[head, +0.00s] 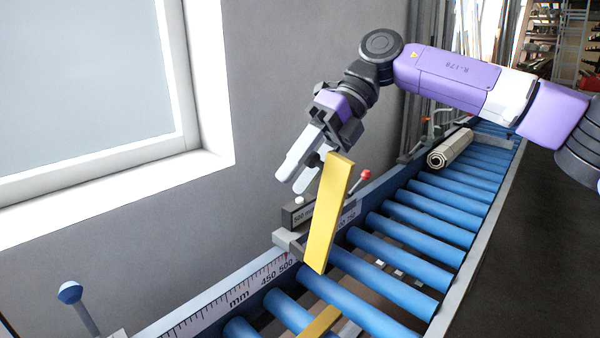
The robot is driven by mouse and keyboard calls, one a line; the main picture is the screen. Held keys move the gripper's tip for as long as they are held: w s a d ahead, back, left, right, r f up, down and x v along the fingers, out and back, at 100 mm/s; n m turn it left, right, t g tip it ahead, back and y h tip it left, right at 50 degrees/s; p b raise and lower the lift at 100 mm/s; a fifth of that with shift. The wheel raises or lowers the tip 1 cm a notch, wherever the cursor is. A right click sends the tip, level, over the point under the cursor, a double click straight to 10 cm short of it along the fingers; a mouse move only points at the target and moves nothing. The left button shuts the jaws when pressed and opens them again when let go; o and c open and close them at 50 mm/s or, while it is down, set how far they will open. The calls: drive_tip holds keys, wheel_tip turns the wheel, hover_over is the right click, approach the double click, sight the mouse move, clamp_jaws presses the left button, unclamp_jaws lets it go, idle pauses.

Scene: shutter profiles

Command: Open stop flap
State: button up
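A yellow flap (330,218) stands raised and tilted over the blue rollers, its lower end beside a grey bracket (289,242) at the rail. My gripper (290,183) is above the block, just left of the flap's upper end. Its two pale fingers point down and left, with a gap between their tips and nothing seen in it. Whether the gripper touches the flap cannot be told.
The blue roller conveyor (385,237) runs to the back right, with a scale rail (235,297). A rolled beige shutter (450,148) lies farther along. A red-knobbed lever (364,176), a blue-knobbed lever (71,293) and another yellow piece (320,323) show. The wall stands close at left.

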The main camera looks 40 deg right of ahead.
drive_tip(key=b+v, duration=0.1)
drive_tip(key=v, duration=0.6)
drive_tip(key=shift+d+r, duration=0.2)
drive_tip(key=shift+d, duration=0.15)
idle(0.5)
